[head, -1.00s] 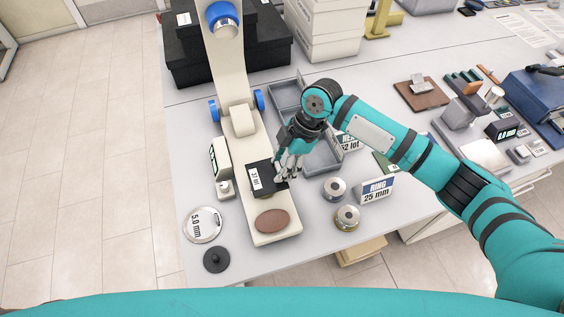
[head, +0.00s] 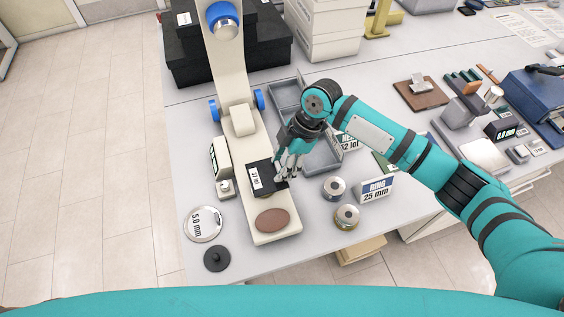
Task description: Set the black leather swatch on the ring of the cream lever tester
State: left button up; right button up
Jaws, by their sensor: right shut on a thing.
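The cream lever tester (head: 244,150) stands on the table left of centre, with a blue-ringed head at the top and blue knobs at its sides. The black leather swatch (head: 265,173), with a white label, is over the lower part of its base. My right gripper (head: 283,176) is shut on the swatch's right edge. The tester's ring is not visible; the swatch may cover it. I cannot tell whether the swatch rests on anything. A brown oval pad (head: 272,220) lies on the base nearer me. My left gripper is not in view.
A small display (head: 220,158) stands left of the tester. A round 5.0 mm disc (head: 203,224) and a black disc (head: 217,259) lie nearer me. Two metal spools (head: 346,217) and a RING 25 mm sign (head: 374,190) stand to the right. Grey trays (head: 325,158) lie behind my gripper.

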jog(key=shift+f+b, duration=0.65)
jog(key=shift+f, duration=0.45)
jog(key=o, duration=1)
jog(key=shift+r, duration=0.1)
jog(key=v, duration=1.2)
